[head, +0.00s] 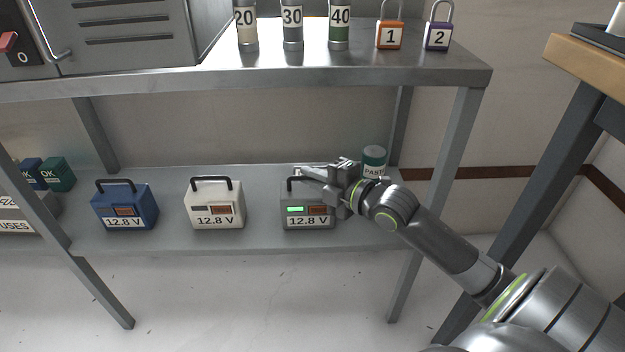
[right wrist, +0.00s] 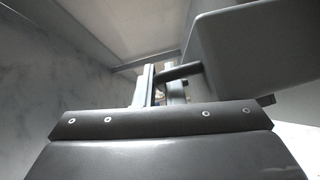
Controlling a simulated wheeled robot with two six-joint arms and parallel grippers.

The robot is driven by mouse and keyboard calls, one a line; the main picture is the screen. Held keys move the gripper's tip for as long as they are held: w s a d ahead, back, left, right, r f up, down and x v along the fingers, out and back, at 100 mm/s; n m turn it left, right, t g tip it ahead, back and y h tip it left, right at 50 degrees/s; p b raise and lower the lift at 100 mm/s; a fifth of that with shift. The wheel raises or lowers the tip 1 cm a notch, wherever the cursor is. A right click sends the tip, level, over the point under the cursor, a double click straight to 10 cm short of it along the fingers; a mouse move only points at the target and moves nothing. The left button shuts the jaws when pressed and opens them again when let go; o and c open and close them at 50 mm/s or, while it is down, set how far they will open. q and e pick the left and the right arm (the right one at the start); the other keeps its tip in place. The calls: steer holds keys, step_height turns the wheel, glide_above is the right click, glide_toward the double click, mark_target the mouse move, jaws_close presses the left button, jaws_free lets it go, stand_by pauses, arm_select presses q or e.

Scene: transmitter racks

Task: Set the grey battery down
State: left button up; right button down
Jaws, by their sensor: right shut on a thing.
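The grey battery (head: 296,216) is on the lower shelf (head: 262,237) of the metal table in the head view, to the right of the white battery. It is marked 12.8 V and has a lit green panel. It looks upright, with its base at shelf level; I cannot tell if it bears fully on the shelf. My right gripper (head: 308,174) is shut on its black handle, from the right. In the right wrist view the handle (right wrist: 178,73) runs to the gripper fingers (right wrist: 150,88), beside the battery's grey body (right wrist: 262,50). My left gripper is not in view.
A white battery (head: 215,206) and a blue battery (head: 124,208) stand to the left on the lower shelf. The upper shelf (head: 440,76) with cylinders and padlocks lies above. The shelf between batteries is clear.

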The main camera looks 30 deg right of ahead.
steer(key=shift+r, duration=0.1)
steer(key=c, duration=2)
jaws_free()
steer(key=shift+f, duration=0.2)
steer(key=o, duration=0.5)
steer(key=shift+r, duration=0.1)
